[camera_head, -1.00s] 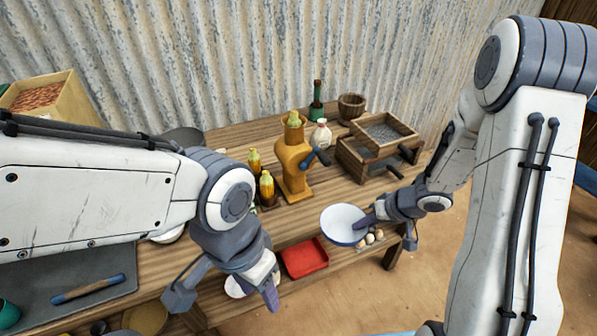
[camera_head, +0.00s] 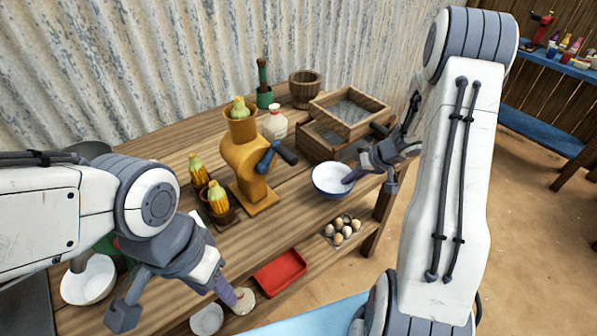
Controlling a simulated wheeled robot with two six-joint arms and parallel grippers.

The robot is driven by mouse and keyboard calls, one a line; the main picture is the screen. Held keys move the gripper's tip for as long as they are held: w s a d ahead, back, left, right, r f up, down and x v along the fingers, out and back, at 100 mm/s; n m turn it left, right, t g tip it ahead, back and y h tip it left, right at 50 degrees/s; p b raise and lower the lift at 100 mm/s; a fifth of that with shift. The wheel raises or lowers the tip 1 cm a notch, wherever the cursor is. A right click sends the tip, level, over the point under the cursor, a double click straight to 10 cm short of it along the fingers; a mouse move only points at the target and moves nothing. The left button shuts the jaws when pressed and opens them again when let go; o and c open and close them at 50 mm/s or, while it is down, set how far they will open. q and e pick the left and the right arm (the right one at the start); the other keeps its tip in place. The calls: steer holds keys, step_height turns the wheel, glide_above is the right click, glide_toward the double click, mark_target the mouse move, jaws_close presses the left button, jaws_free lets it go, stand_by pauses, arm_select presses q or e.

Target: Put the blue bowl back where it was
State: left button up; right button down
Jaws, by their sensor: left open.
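The blue bowl (camera_head: 325,183), white inside with a blue rim, is at the front right of the wooden table (camera_head: 285,215). It looks upright, in front of the wooden sieve boxes. My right gripper (camera_head: 354,176) is at the bowl's right rim, one finger reaching over the inside. It appears shut on the rim; the other finger is hidden. I cannot tell whether the bowl touches the tabletop. My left gripper (camera_head: 178,300) is open and empty, low over the table's front edge at the left.
A yellow mill (camera_head: 243,165) with a dark handle stands left of the bowl. Corn cobs (camera_head: 216,198) stand beside it. Sieve boxes (camera_head: 325,140) stand behind the bowl. Eggs (camera_head: 341,230) and a red tray (camera_head: 280,272) are lower at the front. A white bowl (camera_head: 88,283) is at left.

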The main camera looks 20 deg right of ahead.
steer(key=w+a, duration=0.6)
steer(key=w, duration=0.1)
steer(key=w+a+p, duration=0.1)
steer(key=w+a, duration=0.2)
steer(key=w, duration=0.1)
steer(key=shift+w+a, duration=0.1)
steer(key=shift+a, duration=0.3)
step_height(320, 180, down, 4)
steer(key=shift+r+b, duration=0.2)
steer(key=shift+b, duration=0.45)
steer(key=shift+r, duration=0.1)
steer(key=c, duration=1.1)
jaws_free()
steer(key=shift+o, duration=0.2)
